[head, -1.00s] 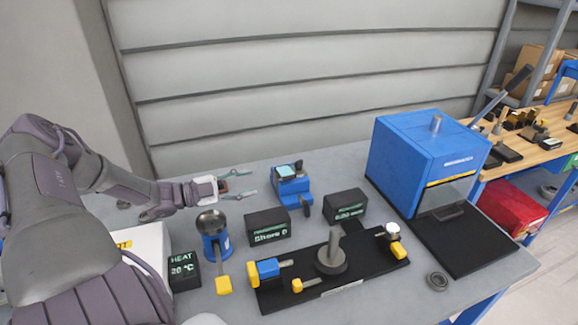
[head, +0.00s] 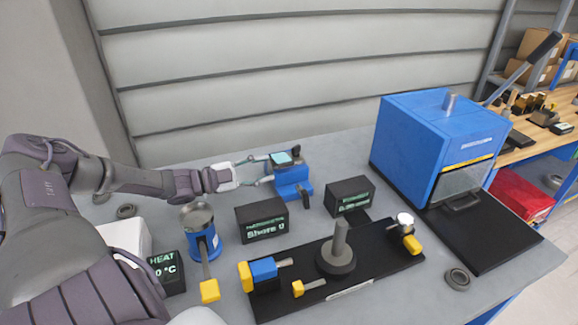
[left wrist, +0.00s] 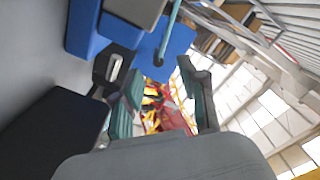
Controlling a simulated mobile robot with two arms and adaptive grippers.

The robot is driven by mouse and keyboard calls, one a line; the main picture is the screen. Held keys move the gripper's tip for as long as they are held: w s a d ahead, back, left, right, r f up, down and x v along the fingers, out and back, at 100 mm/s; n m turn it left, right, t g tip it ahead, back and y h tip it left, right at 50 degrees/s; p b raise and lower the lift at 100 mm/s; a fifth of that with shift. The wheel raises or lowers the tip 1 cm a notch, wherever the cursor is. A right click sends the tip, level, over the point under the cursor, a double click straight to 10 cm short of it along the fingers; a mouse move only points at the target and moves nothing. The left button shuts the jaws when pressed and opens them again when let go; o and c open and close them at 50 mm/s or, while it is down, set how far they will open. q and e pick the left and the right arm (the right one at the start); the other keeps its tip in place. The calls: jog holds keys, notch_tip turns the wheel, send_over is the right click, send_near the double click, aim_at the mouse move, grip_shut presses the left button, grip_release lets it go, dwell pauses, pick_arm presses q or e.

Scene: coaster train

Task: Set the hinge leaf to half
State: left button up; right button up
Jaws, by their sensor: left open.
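A small blue device (head: 292,180) stands at the back of the bench, with a teal plate (head: 282,158) on top and a dark lever (head: 306,197) at its front. I cannot tell for sure which part is the hinge leaf. My left gripper (head: 267,171) is open, with its fingers pointing at the left side of this device and very near it; contact is unclear. In the left wrist view, the open fingers (left wrist: 163,88) show, with a blue body (left wrist: 165,48) and a dark slotted piece (left wrist: 113,66) close beyond. My right gripper is out of view.
A black display box (head: 262,220) stands in front of the gripper, and another (head: 349,196) to the right. A blue cup stand (head: 202,240), a black fixture board (head: 375,262) and a large blue oven-like box (head: 425,140) share the bench. The back wall is close.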

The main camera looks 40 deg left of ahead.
aim_at(289, 162)
pick_arm(q)
jog(key=x, duration=0.7)
jog(key=shift+w, duration=0.35)
grip_shut()
jog(key=shift+d+f, duration=0.1)
